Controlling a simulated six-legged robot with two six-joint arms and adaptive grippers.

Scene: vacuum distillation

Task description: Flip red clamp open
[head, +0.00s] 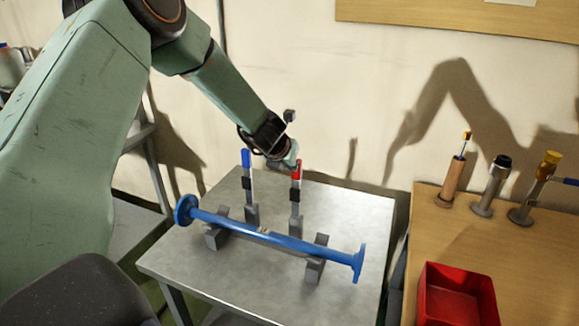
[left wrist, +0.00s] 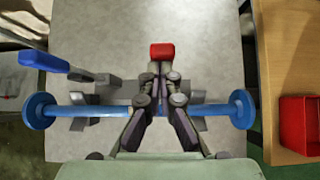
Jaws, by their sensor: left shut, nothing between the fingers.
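The red clamp (head: 296,171) stands upright on the metal table, behind the blue flanged pipe (head: 280,239). In the left wrist view only its red tip (left wrist: 162,51) shows, just beyond my fingertips; the rest is hidden behind the fingers. My left gripper (head: 287,160) is shut and empty, close behind the red handle in the head view. It also shows in the left wrist view (left wrist: 158,75). I cannot tell whether it touches the handle. A blue-handled clamp (head: 246,160) stands upright to the left. My right gripper is not in view.
The pipe rests on two grey blocks on the metal table (head: 180,262). On the right, a wooden bench (head: 530,265) holds a red bin (head: 432,288) and several upright fittings (head: 491,185). A wall stands behind. The table's front is clear.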

